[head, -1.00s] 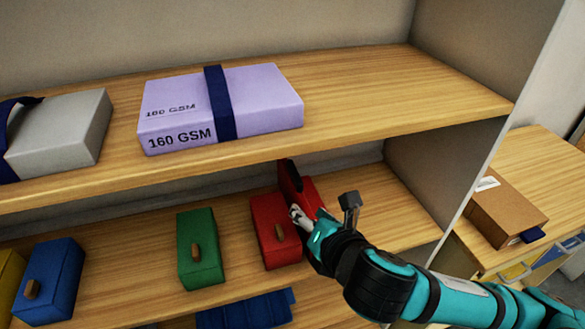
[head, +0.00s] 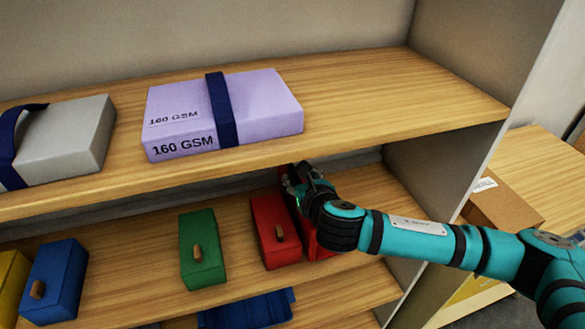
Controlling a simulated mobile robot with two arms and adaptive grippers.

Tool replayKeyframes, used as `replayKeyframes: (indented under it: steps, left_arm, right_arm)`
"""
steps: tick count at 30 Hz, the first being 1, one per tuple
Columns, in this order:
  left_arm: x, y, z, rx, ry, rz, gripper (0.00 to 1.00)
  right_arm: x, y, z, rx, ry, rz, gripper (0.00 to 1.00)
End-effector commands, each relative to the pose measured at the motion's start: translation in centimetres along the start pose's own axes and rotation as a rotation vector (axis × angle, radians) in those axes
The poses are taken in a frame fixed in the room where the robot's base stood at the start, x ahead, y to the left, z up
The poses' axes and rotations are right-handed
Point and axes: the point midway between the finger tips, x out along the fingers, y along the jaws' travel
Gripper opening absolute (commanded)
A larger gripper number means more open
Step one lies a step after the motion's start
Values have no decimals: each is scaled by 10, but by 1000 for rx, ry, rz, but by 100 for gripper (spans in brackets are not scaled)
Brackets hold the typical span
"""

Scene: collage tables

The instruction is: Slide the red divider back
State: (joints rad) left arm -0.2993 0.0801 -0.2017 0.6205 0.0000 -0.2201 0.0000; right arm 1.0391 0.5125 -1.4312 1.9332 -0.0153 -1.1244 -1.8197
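A red box with a wooden knob (head: 269,215) stands in front, left of my wrist. More red (head: 319,250) shows to its right, under my forearm. My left gripper is not in view.
On the lower shelf (head: 122,262) stand a green box (head: 199,232), a blue box (head: 62,275) and a yellow box (head: 10,280). The upper shelf, bearing a lilac paper pack (head: 265,108) and a grey pack (head: 75,130), hangs close above my gripper. A side wall (head: 475,160) bounds the right.

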Motion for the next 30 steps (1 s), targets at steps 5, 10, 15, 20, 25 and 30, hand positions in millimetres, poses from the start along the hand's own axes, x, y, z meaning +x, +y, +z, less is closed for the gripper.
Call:
replayKeyframes:
  steps: [5, 10, 15, 20, 25, 30]
  left_arm:
    - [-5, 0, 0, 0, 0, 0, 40]
    - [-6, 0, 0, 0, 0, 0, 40]
    - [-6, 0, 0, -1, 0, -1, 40]
    - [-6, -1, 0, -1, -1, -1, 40]
    - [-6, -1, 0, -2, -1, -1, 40]
    - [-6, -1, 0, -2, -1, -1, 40]
  right_arm:
    - [31, 0, 1, 0, -1, -1, 38]
    - [47, 0, 1, 0, -1, -1, 38]
    - [51, 0, 1, 0, -2, 1, 38]
    - [51, 0, 1, 0, -2, 1, 38]
    - [51, 0, 1, 0, -1, 1, 19]
    - [51, 0, 1, 0, -1, 1, 0]
